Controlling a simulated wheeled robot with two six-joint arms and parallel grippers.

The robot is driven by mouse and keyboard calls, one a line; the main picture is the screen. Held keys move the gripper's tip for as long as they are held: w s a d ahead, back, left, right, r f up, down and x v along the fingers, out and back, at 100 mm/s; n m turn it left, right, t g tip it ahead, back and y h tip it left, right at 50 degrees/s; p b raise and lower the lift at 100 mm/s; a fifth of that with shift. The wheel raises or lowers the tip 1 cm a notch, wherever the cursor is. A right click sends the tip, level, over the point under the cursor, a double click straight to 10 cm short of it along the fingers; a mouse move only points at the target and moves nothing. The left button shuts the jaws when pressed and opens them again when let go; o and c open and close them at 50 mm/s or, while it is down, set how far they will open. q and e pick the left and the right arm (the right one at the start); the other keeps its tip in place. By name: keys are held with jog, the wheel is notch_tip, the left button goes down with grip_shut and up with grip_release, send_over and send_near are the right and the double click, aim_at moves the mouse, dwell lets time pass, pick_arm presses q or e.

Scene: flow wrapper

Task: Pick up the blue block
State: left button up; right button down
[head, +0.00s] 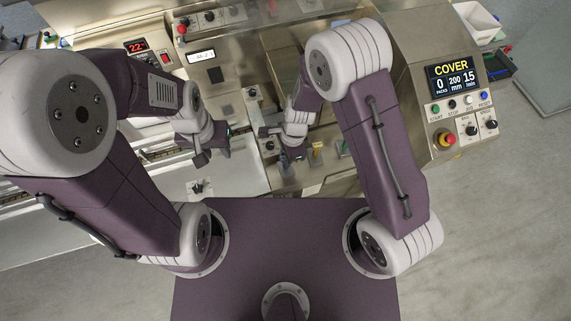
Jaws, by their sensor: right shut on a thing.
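My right gripper (282,146) is over the metal machine deck, left of a yellow block (317,148). It is shut on the blue block (299,157), of which only a small dark blue patch shows at the fingers. The rest of the block is hidden by the gripper, and I cannot tell whether it is clear of the deck. My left gripper (203,152) hangs over the left part of the machine, apart from the blocks. Its finger gap is not clear from this angle.
A green block (345,147) stands right of the yellow one. The control panel (455,82) reading COVER, with buttons and a red emergency stop (446,138), is at the right. A white bin (476,22) is at the upper right. Open floor (490,230) lies lower right.

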notch_tip(320, 180, up, 10)
jog(key=shift+r+p, duration=0.1)
jog(key=shift+p, duration=0.6)
